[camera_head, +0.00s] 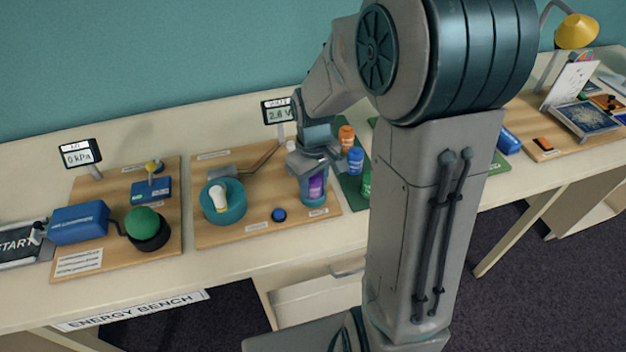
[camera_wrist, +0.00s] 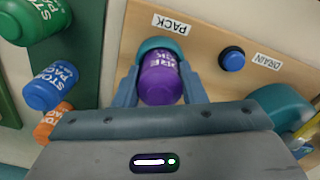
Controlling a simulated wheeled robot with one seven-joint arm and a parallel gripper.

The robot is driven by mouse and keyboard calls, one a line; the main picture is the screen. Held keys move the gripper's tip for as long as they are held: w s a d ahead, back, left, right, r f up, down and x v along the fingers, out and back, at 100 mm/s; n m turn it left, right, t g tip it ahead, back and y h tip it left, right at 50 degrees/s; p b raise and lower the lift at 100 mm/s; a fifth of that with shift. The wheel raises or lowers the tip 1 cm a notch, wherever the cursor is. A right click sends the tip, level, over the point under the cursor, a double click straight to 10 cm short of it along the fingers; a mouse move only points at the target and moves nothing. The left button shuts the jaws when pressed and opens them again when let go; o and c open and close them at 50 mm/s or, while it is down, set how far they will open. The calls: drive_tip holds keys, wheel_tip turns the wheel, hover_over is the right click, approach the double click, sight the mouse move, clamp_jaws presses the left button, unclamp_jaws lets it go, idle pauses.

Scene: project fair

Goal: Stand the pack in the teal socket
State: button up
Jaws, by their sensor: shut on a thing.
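The purple pack (camera_wrist: 161,80) with white lettering is between the two fingers of my gripper (camera_wrist: 159,88), which is shut on it. The pack also shows in the head view (camera_head: 316,188), upright at the right end of the middle board. The teal socket (camera_wrist: 160,44) shows as a curved rim around the pack's far side in the wrist view, beside the PACK label. The pack is at the socket, but its lower end is hidden, so I cannot tell whether it rests on the bottom.
A blue button (camera_head: 279,214) labelled DRAIN and a teal round holder (camera_head: 223,203) with a white-topped piece are on the same board. Green, blue (camera_head: 355,160) and orange (camera_head: 346,136) packs stand on a green mat to the right. A 2.6 V display (camera_head: 279,111) stands behind.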

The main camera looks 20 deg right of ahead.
sight(314, 177)
drive_tip(key=o, duration=0.7)
drive_tip(key=shift+o, duration=0.2)
drive_tip(key=shift+r, duration=0.1)
wheel_tip(314, 177, up, 11)
drive_tip(key=p, duration=0.8)
drive_tip(key=shift+f, duration=0.2)
drive_tip(key=shift+r+p, duration=0.1)
drive_tip(key=shift+p, duration=0.2)
drive_tip(key=shift+s+r, duration=0.15)
drive_tip(key=shift+r, duration=0.2)
drive_tip(key=s+r+m+t, duration=0.3)
drive_tip(key=s+r, duration=0.7)
drive_tip(key=s, duration=0.4)
drive_tip(key=shift+m+t, duration=0.4)
drive_tip(key=shift+m, duration=0.3)
